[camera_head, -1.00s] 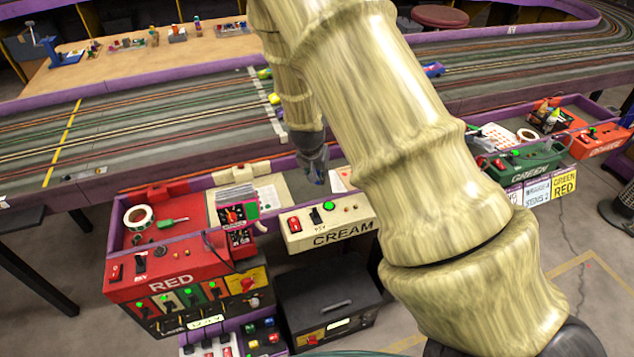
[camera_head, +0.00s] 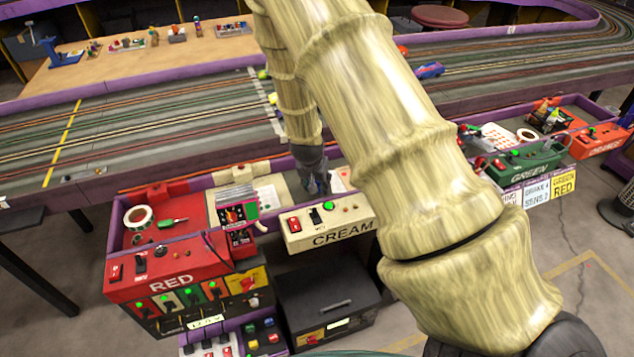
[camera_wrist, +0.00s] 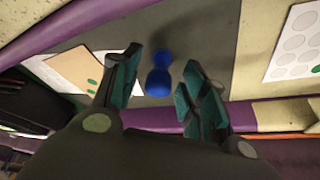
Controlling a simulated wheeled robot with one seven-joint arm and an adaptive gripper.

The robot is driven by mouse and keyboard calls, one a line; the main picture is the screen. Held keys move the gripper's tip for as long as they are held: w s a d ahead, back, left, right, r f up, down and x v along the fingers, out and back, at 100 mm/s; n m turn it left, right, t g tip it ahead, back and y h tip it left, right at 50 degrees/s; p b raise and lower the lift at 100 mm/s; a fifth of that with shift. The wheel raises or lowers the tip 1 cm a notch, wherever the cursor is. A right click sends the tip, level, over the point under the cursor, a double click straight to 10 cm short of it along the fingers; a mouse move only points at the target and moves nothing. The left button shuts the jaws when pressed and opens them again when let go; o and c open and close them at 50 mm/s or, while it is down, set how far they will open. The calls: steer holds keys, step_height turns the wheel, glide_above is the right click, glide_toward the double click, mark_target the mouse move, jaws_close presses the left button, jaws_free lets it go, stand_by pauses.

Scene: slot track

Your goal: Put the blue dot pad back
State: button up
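My gripper (camera_head: 316,188) hangs over the trackside shelf behind the CREAM box. In the wrist view its two fingers (camera_wrist: 162,92) stand apart. A small blue object (camera_wrist: 158,82) with two rounded ends shows between them, with a gap on each side. It appears to be over the grey shelf surface; whether it touches the shelf is unclear. A white sheet of circles (camera_wrist: 298,45) is at right. I cannot make out a blue-dotted sheet.
The RED box (camera_head: 165,270) with a tape roll and the CREAM box (camera_head: 328,228) stand in front. The purple shelf rail (camera_wrist: 150,118) runs close by the fingers. The GREEN box (camera_head: 530,160) and ORANGE box (camera_head: 600,140) are at right. My arm hides part of the shelf.

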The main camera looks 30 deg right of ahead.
steer(key=shift+r, duration=0.1)
steer(key=shift+a+r, duration=0.15)
steer(key=shift+r, duration=0.4)
steer(key=v, duration=1.1)
steer(key=shift+s, duration=0.2)
steer(key=shift+f, duration=0.1)
